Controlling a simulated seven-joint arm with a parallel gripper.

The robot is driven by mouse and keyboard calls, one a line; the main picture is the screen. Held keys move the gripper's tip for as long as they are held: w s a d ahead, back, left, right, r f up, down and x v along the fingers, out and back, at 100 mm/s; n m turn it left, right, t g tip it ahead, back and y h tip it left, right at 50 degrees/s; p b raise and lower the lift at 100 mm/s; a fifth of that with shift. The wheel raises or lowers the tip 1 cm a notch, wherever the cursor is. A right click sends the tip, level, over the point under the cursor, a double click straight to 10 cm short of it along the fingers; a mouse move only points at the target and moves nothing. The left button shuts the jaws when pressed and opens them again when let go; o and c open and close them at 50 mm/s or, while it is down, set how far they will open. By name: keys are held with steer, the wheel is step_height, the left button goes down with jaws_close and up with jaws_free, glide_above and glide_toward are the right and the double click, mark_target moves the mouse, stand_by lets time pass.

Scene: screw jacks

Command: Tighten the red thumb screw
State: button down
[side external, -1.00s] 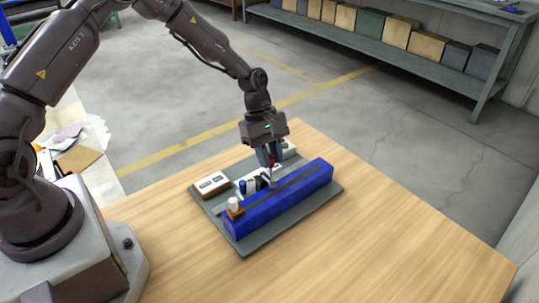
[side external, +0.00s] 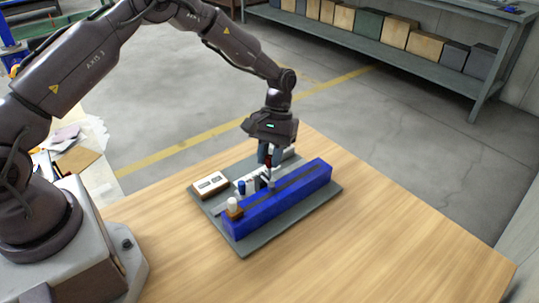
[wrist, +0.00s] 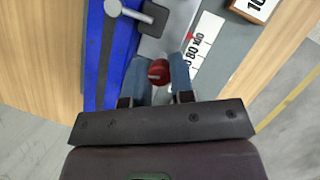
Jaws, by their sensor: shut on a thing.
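The red thumb screw (wrist: 158,72) sits between the two blue-grey fingers of my gripper (wrist: 159,77) in the wrist view. The fingers are shut on its sides. In the side external view my gripper (side external: 267,160) points down behind the long blue body (side external: 290,192) of the fixture, with a little red showing at its fingertips. The thumb screw's shaft and seat are hidden there. In the wrist view a white scale (wrist: 205,35) with numbers and a red pointer (wrist: 190,37) lie to the right of the screw.
A silver lever knob (wrist: 113,8) and a dark block (wrist: 152,18) stand close by. A wooden block with white windows (side external: 210,185), a blue peg (side external: 242,187) and a white cap (side external: 233,203) share the grey base plate (side external: 243,248). The wooden table (side external: 400,210) is clear on the right.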

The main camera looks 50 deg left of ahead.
steer(key=m+y, duration=0.1)
steer(key=m, duration=0.2)
steer(key=m+y, duration=0.1)
steer(key=m, duration=0.2)
steer(key=shift+d+r, duration=0.1)
steer(key=m+y, duration=0.2)
steer(key=m, duration=0.4)
steer(key=shift+d, duration=0.1)
steer(key=m+t+y, duration=0.1)
steer(key=m, duration=0.3)
steer(key=shift+y, duration=0.4)
steer(key=shift+m+t+y, duration=0.3)
steer(key=shift+m+t, duration=0.6)
steer(key=shift+m, duration=1.4)
steer(key=c, duration=1.3)
jaws_free()
steer(key=shift+o, duration=0.2)
